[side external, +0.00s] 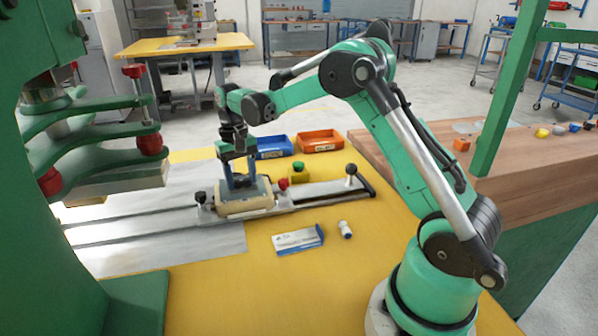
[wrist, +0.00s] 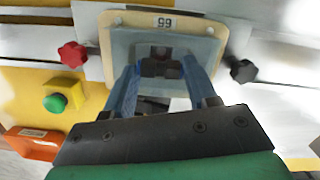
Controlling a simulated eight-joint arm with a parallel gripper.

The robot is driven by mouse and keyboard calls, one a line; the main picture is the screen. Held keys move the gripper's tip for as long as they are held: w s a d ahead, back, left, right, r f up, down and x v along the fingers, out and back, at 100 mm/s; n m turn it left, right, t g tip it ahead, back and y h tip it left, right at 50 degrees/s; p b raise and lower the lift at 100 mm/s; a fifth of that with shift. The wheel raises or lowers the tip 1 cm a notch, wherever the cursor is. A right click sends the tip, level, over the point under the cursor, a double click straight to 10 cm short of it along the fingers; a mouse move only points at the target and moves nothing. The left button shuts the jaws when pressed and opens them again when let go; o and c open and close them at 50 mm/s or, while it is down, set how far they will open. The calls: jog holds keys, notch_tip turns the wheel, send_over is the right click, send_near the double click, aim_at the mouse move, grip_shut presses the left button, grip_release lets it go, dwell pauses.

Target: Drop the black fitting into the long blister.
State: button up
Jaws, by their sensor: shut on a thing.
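The long blister (wrist: 120,45) is a clear, grey-blue tray seated in a cream block marked 99 or 66. In the side view the cream block (side external: 245,207) sits on the metal slide, with the blister on its top (side external: 262,187). My gripper (side external: 239,186) points down over the blister with its blue fingers. In the wrist view my gripper (wrist: 160,67) is shut on the black fitting (wrist: 160,69), which shows dark between the fingertips over the blister. The fitting's height above the blister floor is unclear.
A red knob (side external: 283,184) and a black knob (side external: 201,198) flank the block. A green-button box (side external: 300,173), a blue bin (side external: 273,147) and an orange bin (side external: 320,141) stand behind. A white-blue box (side external: 298,240) lies in front. The press (side external: 95,140) stands left.

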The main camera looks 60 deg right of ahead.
jog(key=shift+f, duration=0.1)
jog(key=o, duration=1.3)
jog(key=c, duration=0.4)
jog(key=shift+c, duration=0.2)
jog(key=shift+r, duration=3.5)
